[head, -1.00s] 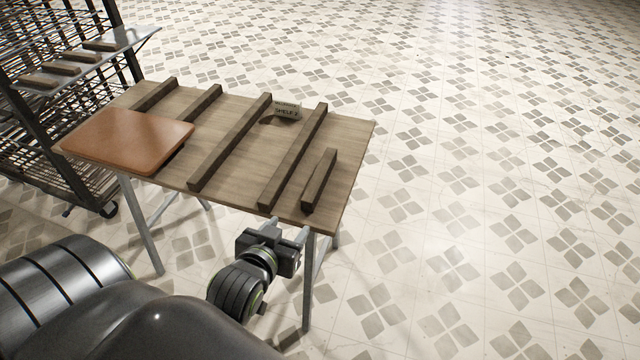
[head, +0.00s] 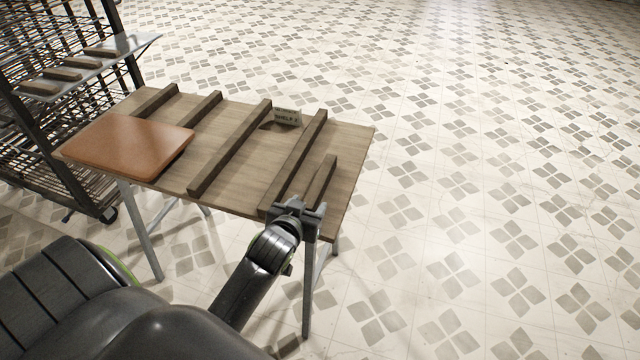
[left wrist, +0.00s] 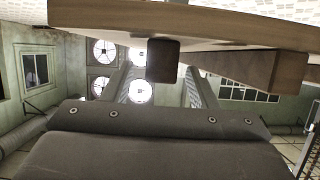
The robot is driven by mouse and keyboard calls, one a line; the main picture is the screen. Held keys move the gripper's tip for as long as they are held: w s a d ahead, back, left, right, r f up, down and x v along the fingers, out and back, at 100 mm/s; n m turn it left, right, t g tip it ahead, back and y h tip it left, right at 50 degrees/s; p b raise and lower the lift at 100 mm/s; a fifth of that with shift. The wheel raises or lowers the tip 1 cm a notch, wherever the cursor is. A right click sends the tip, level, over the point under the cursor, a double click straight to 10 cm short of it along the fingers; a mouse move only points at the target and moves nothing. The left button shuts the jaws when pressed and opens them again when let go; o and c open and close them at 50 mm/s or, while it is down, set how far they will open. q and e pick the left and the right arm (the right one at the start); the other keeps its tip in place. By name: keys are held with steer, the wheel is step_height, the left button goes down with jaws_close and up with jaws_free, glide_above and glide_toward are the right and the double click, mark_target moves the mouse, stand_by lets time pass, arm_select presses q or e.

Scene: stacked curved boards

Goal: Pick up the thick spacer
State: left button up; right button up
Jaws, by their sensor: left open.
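A short brown wooden bar (head: 322,180), which I take for the thick spacer, lies near the right end of the wooden table (head: 232,185). My left gripper (head: 306,212) is at the table's front edge, at the near end of this bar, and partly hides it. In the left wrist view the gripper's two fingers (left wrist: 160,88) are apart, with a dark bar end (left wrist: 163,61) between them in the picture. No grip on it shows, and how deep the bar reaches between them is unclear. My right gripper is not in view.
Several longer bars lie across the table; the nearest one (head: 295,160) is just left of the short bar. A brown curved board (head: 130,145) lies at the left. A small sign (head: 287,117) stands at the back. A wire rack (head: 60,130) stands at far left.

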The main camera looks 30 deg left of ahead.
mark_target(313, 197)
arm_select(q)
steer(key=x, duration=0.4)
steer(key=shift+w+a, duration=0.1)
steer(key=shift+w, duration=0.2)
steer(key=shift+c, duration=0.4)
steer(key=c, duration=1)
steer(key=shift+r, duration=0.1)
steer(key=shift+c, duration=0.2)
